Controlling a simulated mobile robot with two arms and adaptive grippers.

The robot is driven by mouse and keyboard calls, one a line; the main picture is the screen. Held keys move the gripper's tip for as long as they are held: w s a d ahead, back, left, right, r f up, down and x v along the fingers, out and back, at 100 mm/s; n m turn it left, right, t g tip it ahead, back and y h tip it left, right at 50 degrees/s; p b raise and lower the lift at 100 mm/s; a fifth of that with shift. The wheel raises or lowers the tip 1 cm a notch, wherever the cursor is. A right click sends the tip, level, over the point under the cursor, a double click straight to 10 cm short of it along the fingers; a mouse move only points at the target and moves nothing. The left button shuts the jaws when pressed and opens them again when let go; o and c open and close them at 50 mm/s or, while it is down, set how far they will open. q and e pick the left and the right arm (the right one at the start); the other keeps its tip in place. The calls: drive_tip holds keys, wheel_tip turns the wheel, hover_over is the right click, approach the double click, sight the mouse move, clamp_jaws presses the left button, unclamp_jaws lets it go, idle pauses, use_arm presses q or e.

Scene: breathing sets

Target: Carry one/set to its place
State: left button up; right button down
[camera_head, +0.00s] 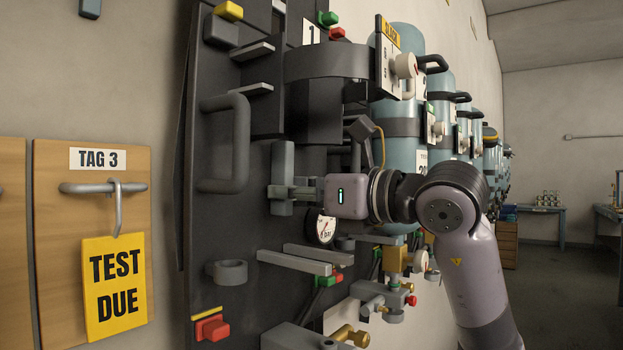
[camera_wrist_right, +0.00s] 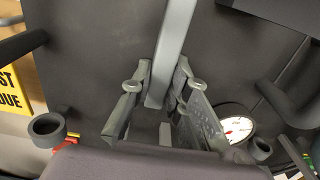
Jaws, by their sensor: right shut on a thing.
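Set 1, a dark backplate (camera_head: 235,235) marked with a white "1" label (camera_head: 311,31), stands upright in the middle of the head view, close to the wall. It carries a large dark side handle (camera_head: 240,145), a gauge (camera_head: 321,227) and grey brackets. My right gripper (camera_head: 284,190) is shut on a grey upright bar (camera_head: 283,160) on the front of this backplate. In the right wrist view the bar (camera_wrist_right: 174,45) runs between the two fingers of the gripper (camera_wrist_right: 165,90), with the backplate (camera_wrist_right: 100,60) behind. My left gripper is not in view.
A wooden board (camera_head: 60,260) with a "TAG 3" label hangs at left, holding a yellow "TEST DUE" tag (camera_head: 114,285). Several blue cylinders (camera_head: 403,50) line the wall to the right. A blue table (camera_head: 540,211) stands far off; the floor (camera_head: 565,290) at right looks clear.

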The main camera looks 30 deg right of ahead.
sight(274, 212)
drive_tip(key=shift+w+a+f+p, duration=0.2)
drive_tip(key=shift+w+f, duration=0.15)
drive_tip(key=shift+w, duration=0.3)
drive_tip(key=shift+w+a+f+p, duration=0.1)
drive_tip(key=shift+w+a+f, duration=0.2)
drive_tip(key=shift+w, duration=0.35)
drive_tip(key=shift+w+a+f+p, duration=0.15)
drive_tip(key=shift+w+f, duration=0.2)
drive_tip(key=shift+w, duration=0.3)
drive_tip(key=shift+s, duration=0.1)
drive_tip(key=c, duration=1.9)
unclamp_jaws()
drive_tip(key=shift+f, duration=0.35)
drive_tip(key=shift+c, duration=0.2)
drive_tip(key=o, duration=0.4)
drive_tip(key=shift+a, duration=0.15)
drive_tip(key=shift+f+b, duration=0.2)
drive_tip(key=shift+b, duration=0.15)
drive_tip(key=b+v, duration=0.4)
drive_tip(key=v, duration=1.3)
drive_tip(key=shift+s+b, duration=0.2)
drive_tip(key=shift+b, duration=0.1)
